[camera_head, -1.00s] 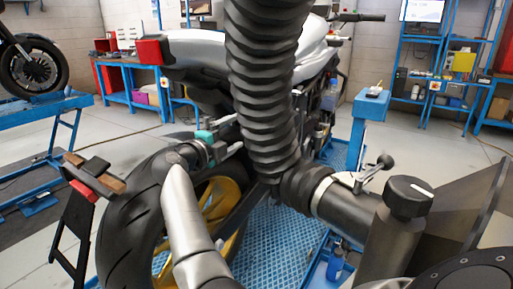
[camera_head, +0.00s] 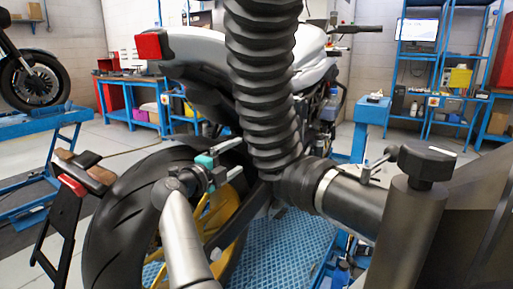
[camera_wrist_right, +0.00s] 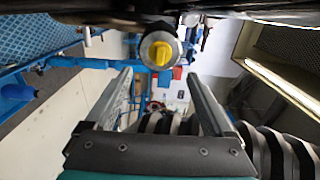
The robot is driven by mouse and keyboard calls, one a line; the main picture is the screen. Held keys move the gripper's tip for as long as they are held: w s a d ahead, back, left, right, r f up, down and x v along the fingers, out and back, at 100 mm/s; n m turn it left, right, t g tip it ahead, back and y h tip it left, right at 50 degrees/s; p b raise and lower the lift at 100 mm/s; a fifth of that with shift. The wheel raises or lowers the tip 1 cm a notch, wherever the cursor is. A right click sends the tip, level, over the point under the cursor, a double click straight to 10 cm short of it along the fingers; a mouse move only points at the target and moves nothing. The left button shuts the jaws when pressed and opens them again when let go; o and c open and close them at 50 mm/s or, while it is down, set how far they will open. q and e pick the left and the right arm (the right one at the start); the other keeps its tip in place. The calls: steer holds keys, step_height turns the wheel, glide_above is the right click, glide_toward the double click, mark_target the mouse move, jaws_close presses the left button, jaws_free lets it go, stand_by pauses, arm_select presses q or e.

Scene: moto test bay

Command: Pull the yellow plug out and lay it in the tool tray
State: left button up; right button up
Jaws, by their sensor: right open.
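The yellow plug (camera_wrist_right: 160,52) shows in the right wrist view, a yellow cap with a raised grip bar seated in a round grey fitting. My right gripper (camera_wrist_right: 160,78) is open, its two fingers spread on either side below the plug. The plug lies beyond the fingertips, with nothing between the fingers holding it. In the head view my right gripper (camera_head: 229,160) is beside the motorcycle's rear wheel, partly behind the black hose. The plug cannot be made out there. I cannot pick out the tool tray with certainty. My left gripper is not in view.
A thick black ribbed hose (camera_head: 262,85) hangs across the middle of the head view. The rear tyre (camera_head: 115,235) is close to my right arm. A blue stand (camera_head: 373,108) is right of the motorcycle. Blue shelving (camera_head: 435,85) stands behind.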

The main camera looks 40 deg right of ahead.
mark_target(254, 146)
steer(key=b+x, duration=0.2)
steer(key=x, duration=0.2)
steer(key=shift+w+d+f+b, duration=0.1)
steer(key=shift+d+b, duration=0.25)
steer(key=shift+d, duration=0.05)
steer(key=x, duration=0.3)
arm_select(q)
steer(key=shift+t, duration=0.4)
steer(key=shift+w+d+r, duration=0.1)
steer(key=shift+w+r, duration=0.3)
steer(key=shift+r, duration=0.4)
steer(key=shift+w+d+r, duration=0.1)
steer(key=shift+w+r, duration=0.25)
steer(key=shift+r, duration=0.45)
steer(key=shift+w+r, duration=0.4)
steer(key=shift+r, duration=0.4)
arm_select(e)
steer(key=shift+w+d, duration=0.2)
steer(key=shift+d, duration=0.4)
arm_select(q)
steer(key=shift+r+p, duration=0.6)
steer(key=shift+p, duration=0.1)
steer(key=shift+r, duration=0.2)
